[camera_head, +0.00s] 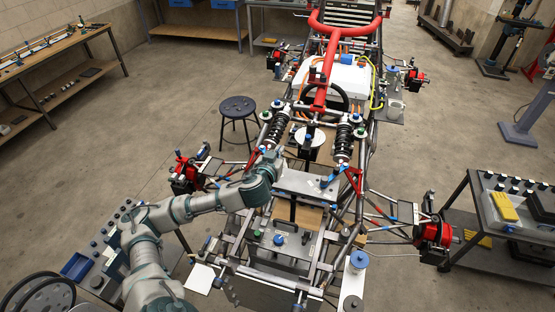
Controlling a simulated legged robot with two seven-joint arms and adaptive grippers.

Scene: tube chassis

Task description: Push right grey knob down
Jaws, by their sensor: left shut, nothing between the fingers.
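The tube chassis (372,120) runs from the near centre to the back, with red bars and shock absorbers. My left arm comes in from the lower left over its near left side. My left gripper (271,158) is small and partly hidden by its wrist; it is shut and empty, near the left end of a grey plate (302,184). I cannot make out any contact. Several small round caps and knobs sit on the chassis, but I cannot tell which is the right grey knob. My right gripper is not in view.
A black stool (237,107) stands left of the chassis. A dark cart (468,245) with yellow items stands at the right. A tray with small parts (118,232) lies by my left arm. Open floor shows at the left and right.

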